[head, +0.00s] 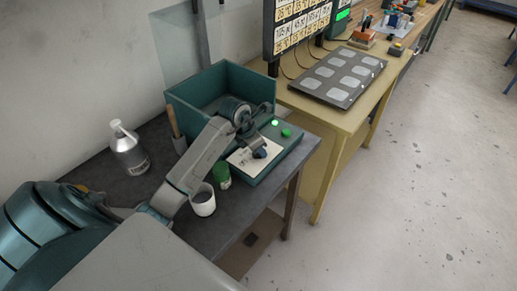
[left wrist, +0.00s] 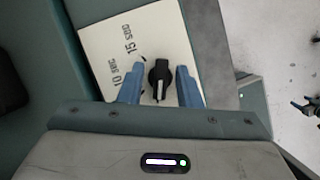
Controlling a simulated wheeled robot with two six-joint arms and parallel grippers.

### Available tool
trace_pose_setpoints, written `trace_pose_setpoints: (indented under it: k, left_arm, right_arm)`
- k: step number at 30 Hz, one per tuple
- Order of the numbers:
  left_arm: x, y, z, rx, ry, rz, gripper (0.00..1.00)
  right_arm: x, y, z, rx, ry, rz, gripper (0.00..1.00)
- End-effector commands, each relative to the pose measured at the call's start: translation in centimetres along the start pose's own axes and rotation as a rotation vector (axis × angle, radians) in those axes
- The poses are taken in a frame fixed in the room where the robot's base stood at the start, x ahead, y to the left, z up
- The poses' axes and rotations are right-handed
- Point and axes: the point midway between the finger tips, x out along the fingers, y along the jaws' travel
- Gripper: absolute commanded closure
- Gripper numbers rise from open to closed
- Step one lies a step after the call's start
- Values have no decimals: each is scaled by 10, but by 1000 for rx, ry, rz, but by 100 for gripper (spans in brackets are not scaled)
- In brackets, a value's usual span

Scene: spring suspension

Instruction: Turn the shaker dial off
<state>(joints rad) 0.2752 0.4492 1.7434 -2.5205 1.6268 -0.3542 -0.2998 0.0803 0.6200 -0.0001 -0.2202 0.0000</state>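The shaker (head: 284,150) is a teal unit with a cream dial plate on the dark table; a green light (head: 275,123) glows on it. In the left wrist view, the black dial (left wrist: 159,76) has a white pointer line toward the picture's bottom. The cream plate (left wrist: 120,38) carries printed time marks, partly readable as 10 and 15. My left gripper (left wrist: 159,88) is open, with one blue finger on each side of the dial and small gaps visible. In the head view, my left gripper (head: 259,152) is over the plate and hides most of the dial. My right gripper is not in view.
A teal open box (head: 222,88) stands behind the dial plate. A green button (head: 286,132) is at its right. A white cup (head: 203,201), a green-lidded jar (head: 221,175) and a white bottle (head: 128,150) stand nearby. A wooden bench (head: 340,115) adjoins at right.

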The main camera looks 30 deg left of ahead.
Motion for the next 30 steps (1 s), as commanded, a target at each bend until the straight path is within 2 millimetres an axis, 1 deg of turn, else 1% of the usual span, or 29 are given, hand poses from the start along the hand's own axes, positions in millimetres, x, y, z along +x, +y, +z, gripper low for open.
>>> trace_pose_setpoints:
  k: [9, 13, 16, 24, 27, 30]
  left_arm:
    - [1, -1, -2, -1, 4, -3, 65]
    - [-9, 0, -2, -1, 3, -1, 65]
    - [-25, 0, -3, 2, 3, 2, 65]
    - [-79, 1, -2, 3, 2, 2, 65]
    - [-94, 1, -1, 1, 1, 1, 65]
    - [-102, 0, -1, 0, 3, -1, 65]
  right_arm:
    - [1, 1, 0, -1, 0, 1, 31]
    - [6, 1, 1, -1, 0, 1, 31]
    - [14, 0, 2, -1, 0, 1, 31]
    - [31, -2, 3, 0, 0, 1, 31]
    - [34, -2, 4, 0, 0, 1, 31]
    - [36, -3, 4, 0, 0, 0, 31]
